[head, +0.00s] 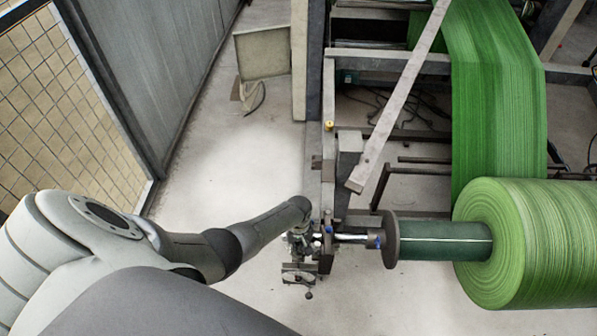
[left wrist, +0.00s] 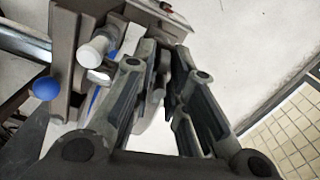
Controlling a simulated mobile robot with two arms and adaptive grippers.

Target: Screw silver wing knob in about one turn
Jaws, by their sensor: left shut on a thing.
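My left gripper (head: 302,238) reaches in from the left to the bracket at the end of the roll shaft. In the left wrist view its two fingers (left wrist: 166,78) close in on a small grey piece between them, which I take to be the silver wing knob. The fingers cover most of the knob, so its wings and its turn angle cannot be made out. In the head view the knob cannot be told apart from the gripper and bracket. My right gripper is not in view.
The shaft (head: 355,238) runs right from the bracket to a round flange (head: 390,239) and the big green roll (head: 540,240). Beside the fingers are a white-capped cylinder (left wrist: 96,50) and a blue ball (left wrist: 46,88). A slanted bar (head: 400,95) hangs above.

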